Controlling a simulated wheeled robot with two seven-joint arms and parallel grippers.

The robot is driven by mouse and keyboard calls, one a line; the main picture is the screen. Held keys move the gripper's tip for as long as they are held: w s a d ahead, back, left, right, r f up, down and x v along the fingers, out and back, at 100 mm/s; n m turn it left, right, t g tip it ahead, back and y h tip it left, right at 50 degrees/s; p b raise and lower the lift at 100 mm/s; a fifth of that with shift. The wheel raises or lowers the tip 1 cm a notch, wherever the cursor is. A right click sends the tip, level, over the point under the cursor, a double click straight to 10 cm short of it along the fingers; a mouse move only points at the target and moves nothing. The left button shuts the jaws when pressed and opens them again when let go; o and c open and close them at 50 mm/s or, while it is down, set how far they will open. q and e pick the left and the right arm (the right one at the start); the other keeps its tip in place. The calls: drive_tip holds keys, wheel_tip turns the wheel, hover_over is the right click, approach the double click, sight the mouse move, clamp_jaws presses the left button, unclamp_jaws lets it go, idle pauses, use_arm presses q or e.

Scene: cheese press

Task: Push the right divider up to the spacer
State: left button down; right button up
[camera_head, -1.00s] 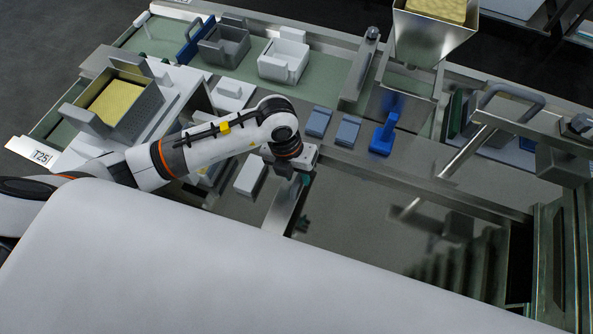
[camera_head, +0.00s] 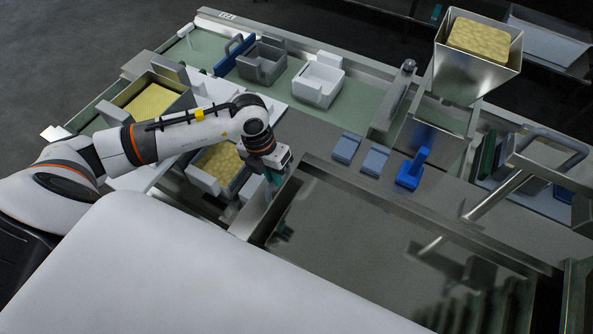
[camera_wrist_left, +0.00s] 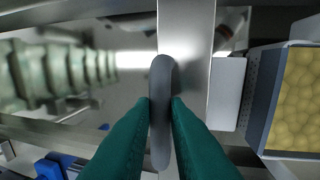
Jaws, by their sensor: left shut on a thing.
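My left gripper (camera_head: 272,180) is shut on the dark grey handle (camera_wrist_left: 161,110) of the right divider, a shiny metal plate (camera_wrist_left: 187,28). In the left wrist view the green fingertips pinch the handle from both sides. In the head view the divider (camera_head: 262,208) stands below the gripper, partly hidden by it. The spacer, a white block (camera_wrist_left: 227,95), lies just right of the divider in the left wrist view. Their edges look very close; I cannot tell whether they touch. My right gripper is not in view.
A mould with yellow curd (camera_wrist_left: 297,95) stands on the spacer's other side. Two blue-grey blocks (camera_head: 346,147) and a blue tool (camera_head: 413,169) lie on the metal top. The trough (camera_head: 345,235) right of the divider is open.

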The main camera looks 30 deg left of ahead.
sight(265, 183)
use_arm(q)
drive_tip(key=shift+a, duration=0.3)
drive_tip(key=c, duration=1.4)
unclamp_jaws()
drive_tip(key=shift+r, duration=0.15)
wheel_tip(265, 183, up, 12)
drive_tip(key=a, duration=0.2)
drive_tip(key=shift+a+f, duration=0.15)
drive_tip(key=shift+f, duration=0.05)
